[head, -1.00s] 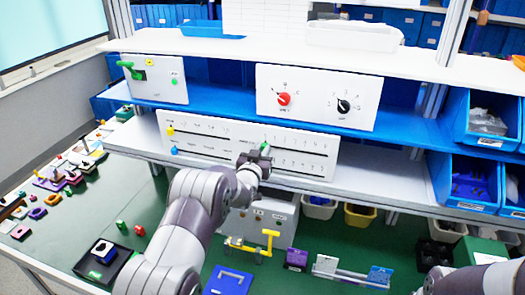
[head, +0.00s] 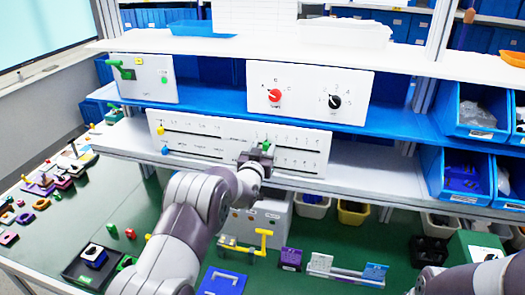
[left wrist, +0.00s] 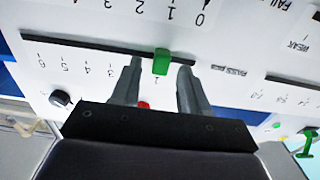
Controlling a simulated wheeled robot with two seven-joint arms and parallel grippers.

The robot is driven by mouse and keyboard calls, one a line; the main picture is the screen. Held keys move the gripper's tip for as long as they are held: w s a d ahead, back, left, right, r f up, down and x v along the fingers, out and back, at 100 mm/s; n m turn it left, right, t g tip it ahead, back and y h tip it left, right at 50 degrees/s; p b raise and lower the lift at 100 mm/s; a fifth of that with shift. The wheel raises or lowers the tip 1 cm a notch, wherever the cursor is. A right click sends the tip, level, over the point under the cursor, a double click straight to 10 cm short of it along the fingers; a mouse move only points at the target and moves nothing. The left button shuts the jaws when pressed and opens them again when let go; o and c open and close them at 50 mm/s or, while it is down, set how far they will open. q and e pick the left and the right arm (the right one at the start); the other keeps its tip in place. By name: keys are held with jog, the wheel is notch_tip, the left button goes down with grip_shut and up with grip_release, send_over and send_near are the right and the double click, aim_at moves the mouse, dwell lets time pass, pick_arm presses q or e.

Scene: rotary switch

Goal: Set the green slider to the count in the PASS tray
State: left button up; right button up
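The green slider (head: 265,146) is in the upper right slot of the white slider panel (head: 240,172). In the left wrist view, which is upside down, the green slider (left wrist: 161,62) stands beside the mark that reads 1. My left gripper (head: 257,158) is at the slot. In the left wrist view its two fingers (left wrist: 158,85) straddle the slider, with a gap on each side. A black tray (head: 70,274) at bottom left holds a blue piece and a green piece; I cannot read a PASS label on any tray. My right gripper is out of view.
Yellow (head: 160,131) and blue (head: 165,150) sliders sit at the panel's left. A red dial (head: 274,96) and a black dial (head: 335,101) are on the box above. A yellow tap-like part (head: 263,240) and a blue tray (head: 222,283) stand below on the green table.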

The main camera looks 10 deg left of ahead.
pick_arm(q)
jog(key=shift+s+f, duration=0.1)
jog(key=s+b, duration=0.5)
jog(key=s, duration=0.7)
jog(key=shift+s+a+b, duration=0.25)
jog(key=shift+b, duration=0.05)
